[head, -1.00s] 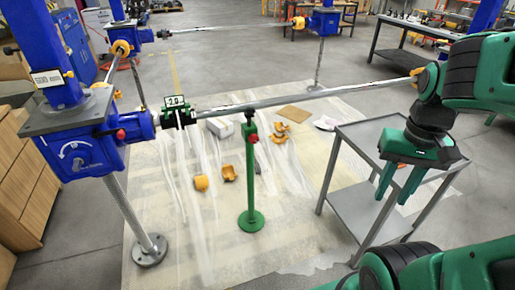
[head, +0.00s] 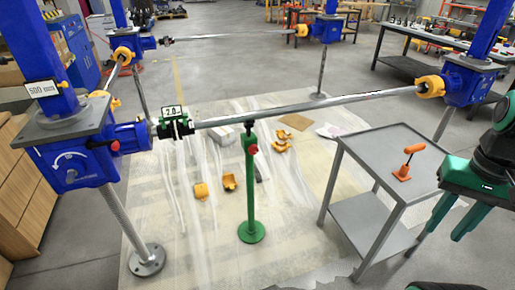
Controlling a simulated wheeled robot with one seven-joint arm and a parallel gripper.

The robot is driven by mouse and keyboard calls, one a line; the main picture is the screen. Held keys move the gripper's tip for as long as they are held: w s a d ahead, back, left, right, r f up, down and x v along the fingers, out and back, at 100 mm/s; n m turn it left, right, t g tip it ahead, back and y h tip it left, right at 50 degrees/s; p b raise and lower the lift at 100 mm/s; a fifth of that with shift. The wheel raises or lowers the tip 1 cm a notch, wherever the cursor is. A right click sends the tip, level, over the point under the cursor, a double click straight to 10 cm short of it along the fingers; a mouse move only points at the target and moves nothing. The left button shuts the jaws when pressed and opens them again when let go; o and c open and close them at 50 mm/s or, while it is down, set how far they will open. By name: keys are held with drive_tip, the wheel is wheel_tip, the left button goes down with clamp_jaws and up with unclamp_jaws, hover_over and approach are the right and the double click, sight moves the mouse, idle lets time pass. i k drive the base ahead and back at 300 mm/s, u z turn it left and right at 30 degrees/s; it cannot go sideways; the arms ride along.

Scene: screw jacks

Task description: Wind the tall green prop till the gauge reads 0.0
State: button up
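The tall green prop (head: 250,190) stands upright on a round base on the pale floor sheet, with its top just under the long metal shaft (head: 310,104). I cannot tell whether it touches the shaft. A red knob (head: 252,149) sits near its top. The gauge (head: 172,111) is a small display on the green coupling at the shaft's left end, and it seems to read 2.0. My gripper (head: 449,225) points down at the right, beyond the trolley's right edge and well away from the prop. Its two fingers are apart, with nothing between them.
A grey trolley (head: 362,158) stands between the prop and my gripper, with an orange-handled tool (head: 408,160) on top. A blue screw jack (head: 75,150) marked 500 mm stands at the left, another (head: 468,78) at the right. Orange pieces (head: 229,182) lie on the sheet (head: 200,250).

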sight(253, 149)
drive_tip(key=z, duration=0.05)
drive_tip(key=i, duration=1)
drive_tip(key=u, duration=0.05)
